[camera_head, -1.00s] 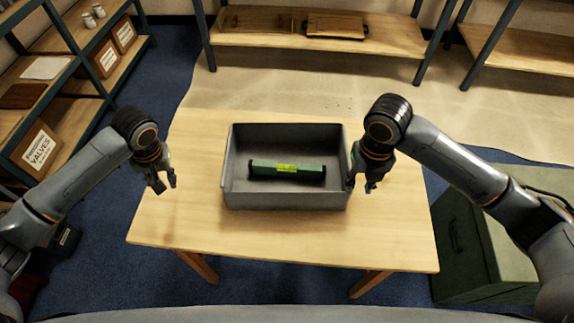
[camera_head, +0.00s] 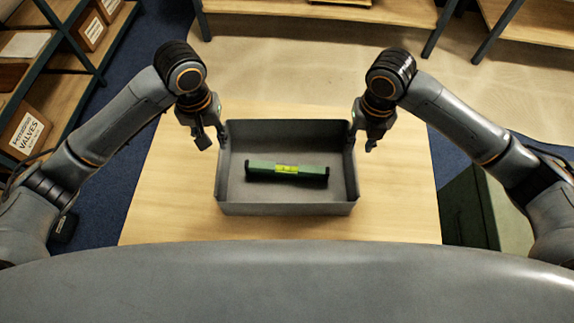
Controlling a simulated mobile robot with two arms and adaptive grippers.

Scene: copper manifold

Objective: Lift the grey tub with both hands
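The grey tub (camera_head: 285,209) sits on the wooden table, its open top facing up. A green level-like bar (camera_head: 287,170) with a yellow-green middle lies inside it. My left gripper (camera_head: 212,140) is at the tub's far left corner, fingers apart, with one finger close to the left rim. My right gripper (camera_head: 361,140) is at the far right corner, fingers apart, with one finger close to the right rim. I cannot tell whether either finger touches the tub or reaches inside the wall. Both grippers appear empty.
The wooden table (camera_head: 170,200) is otherwise bare. A green chest (camera_head: 470,210) stands at its right. Shelving with boxes, one a labelled valves box (camera_head: 25,135), stands at the left. More shelves (camera_head: 320,8) line the back. My grey body fills the bottom.

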